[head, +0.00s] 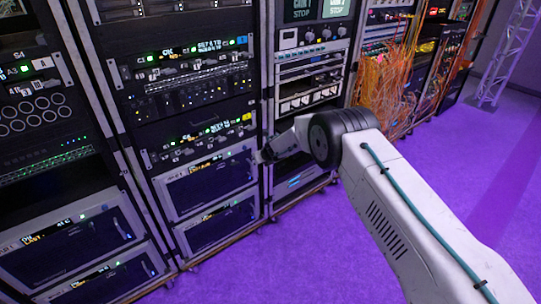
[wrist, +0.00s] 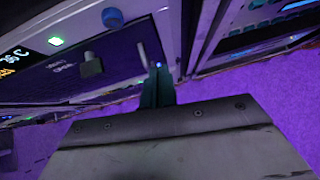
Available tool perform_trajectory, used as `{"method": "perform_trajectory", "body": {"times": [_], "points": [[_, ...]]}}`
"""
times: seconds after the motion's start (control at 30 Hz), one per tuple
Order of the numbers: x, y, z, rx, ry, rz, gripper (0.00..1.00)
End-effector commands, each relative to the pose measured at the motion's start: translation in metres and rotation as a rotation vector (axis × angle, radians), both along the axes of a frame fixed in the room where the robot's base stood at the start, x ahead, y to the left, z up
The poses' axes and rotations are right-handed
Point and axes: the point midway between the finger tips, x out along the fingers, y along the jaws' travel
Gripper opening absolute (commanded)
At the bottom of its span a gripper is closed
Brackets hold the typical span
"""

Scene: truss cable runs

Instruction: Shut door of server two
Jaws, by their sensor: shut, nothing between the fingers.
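My gripper (head: 262,157) is at the right edge of a grey-framed server unit with a dark front (head: 208,184), low in the middle rack. In the wrist view my gripper (wrist: 158,82) is shut and empty, its dark fingers at the right end of a panel (wrist: 115,58). Whether they touch it I cannot tell. The panel has a grey knob (wrist: 91,67), a thin upright bar (wrist: 141,54) and small lettering that seems to read "OPEN". No label clearly says which unit is server two. Whether its door is ajar or closed I cannot tell.
A similar unit (head: 222,223) sits just below. More units (head: 75,245) fill the left rack. Another rack (head: 307,75) stands close on the right, with orange cables (head: 385,85) beyond it. The purple floor (head: 300,255) in front is clear.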

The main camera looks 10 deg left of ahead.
Motion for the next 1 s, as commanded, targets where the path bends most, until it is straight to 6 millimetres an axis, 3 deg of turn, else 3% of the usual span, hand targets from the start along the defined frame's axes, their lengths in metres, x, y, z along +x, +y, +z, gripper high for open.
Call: {"method": "perform_trajectory", "body": {"times": [0.6,0.87,1.0], "points": [[-0.04,-0.034,0.052,-0.001,0.002,0.001,0.0],[-0.044,-0.038,0.057,0.012,0.011,-0.015,0.0],[-0.04,-0.049,0.053,0.054,0.069,-0.164,0.0]]}}
